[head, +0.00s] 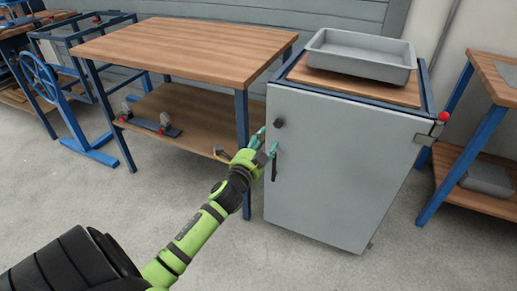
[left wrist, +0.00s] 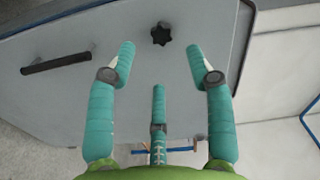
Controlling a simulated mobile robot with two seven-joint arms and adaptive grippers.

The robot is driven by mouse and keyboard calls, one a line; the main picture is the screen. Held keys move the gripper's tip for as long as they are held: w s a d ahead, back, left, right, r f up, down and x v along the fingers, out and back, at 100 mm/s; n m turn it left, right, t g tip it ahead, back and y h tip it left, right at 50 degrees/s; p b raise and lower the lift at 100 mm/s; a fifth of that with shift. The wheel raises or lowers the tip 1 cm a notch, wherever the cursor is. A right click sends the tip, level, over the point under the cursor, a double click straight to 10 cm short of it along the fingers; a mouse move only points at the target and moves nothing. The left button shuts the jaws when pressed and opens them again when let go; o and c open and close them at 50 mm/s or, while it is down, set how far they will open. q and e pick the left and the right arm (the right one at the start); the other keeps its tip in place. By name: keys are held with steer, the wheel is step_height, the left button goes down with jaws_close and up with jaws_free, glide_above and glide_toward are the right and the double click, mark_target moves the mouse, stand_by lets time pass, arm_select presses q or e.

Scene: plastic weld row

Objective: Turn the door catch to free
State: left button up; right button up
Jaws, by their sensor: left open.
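The grey cabinet door (head: 335,165) is shut, as far as I can see. A black star-shaped knob (head: 279,122), which looks like the door catch, sits near its upper left corner. A black bar handle (head: 274,167) is upright below it. My left gripper (head: 267,141) is open and empty at the door's left edge, just below and left of the knob. In the left wrist view the knob (left wrist: 161,34) lies ahead, between and beyond the spread teal fingertips (left wrist: 162,52), apparently untouched. The handle (left wrist: 57,62) is to their left. My right gripper is not in view.
A grey tray (head: 360,70) rests on the cabinet's wooden top. A red ball on a bracket (head: 444,116) sticks out at the cabinet's right corner. A wooden workbench (head: 185,50) stands close on the left, another table (head: 500,80) on the right. The floor in front is clear.

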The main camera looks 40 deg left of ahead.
arm_select(q)
steer(key=shift+v, duration=1.7)
